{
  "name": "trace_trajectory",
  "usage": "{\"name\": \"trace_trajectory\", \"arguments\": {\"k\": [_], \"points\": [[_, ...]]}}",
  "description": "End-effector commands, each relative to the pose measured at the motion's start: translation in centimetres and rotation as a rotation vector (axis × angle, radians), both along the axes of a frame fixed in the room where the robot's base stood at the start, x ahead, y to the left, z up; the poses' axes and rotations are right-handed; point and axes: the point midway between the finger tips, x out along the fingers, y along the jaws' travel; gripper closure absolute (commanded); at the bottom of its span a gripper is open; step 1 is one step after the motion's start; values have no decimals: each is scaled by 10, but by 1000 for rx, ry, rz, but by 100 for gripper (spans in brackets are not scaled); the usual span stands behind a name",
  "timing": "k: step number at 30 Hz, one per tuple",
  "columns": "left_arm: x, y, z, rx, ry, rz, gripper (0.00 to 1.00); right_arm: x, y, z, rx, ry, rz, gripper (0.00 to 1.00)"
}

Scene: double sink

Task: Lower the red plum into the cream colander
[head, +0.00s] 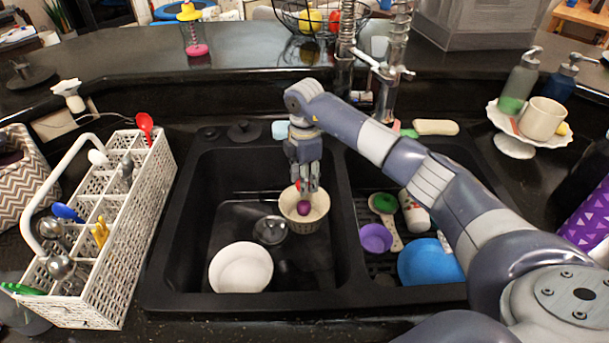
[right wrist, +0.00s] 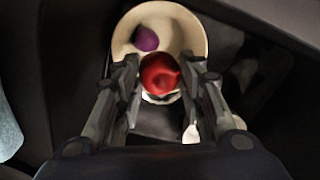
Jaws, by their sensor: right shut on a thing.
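The red plum (right wrist: 160,74) is held between the fingers of my right gripper (right wrist: 160,66), which is shut on it. In the head view my right gripper (head: 308,184) points down over the cream colander (head: 318,221), and only a bit of red shows beside its fingers. The colander stands in the left basin, and a purple plum (head: 303,208) lies inside it. In the right wrist view the red plum overlaps the colander's lower rim, with the colander (right wrist: 190,22) beyond it. I cannot tell the exact height of the plum above the colander. My left gripper is not in view.
A white plate (head: 241,268) and a small metal or glass bowl (head: 270,230) are in the left basin. The right basin holds a purple bowl (head: 375,238), a blue bowl (head: 425,264) and a green-headed brush (head: 383,203). A white cutlery rack (head: 112,235) stands left. The faucet (head: 388,80) rises behind.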

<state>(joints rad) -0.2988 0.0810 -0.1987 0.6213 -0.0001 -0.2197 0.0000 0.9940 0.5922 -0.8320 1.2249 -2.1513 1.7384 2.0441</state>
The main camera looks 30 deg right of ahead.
Motion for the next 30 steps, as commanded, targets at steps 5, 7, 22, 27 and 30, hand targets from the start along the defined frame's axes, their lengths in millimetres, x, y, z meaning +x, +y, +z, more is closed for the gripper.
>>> {"name": "trace_trajectory", "arguments": {"k": [5,7,22,27,30], "points": [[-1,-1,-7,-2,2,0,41,0,0,-11,0,-1,0,87],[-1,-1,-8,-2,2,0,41,0,0,-14,0,-1,1,87],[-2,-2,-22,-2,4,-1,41,0,0,-39,1,-1,0,87],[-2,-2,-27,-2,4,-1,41,0,0,-48,1,-1,0,87],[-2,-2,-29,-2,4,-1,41,0,0,-53,0,0,0,87]]}}
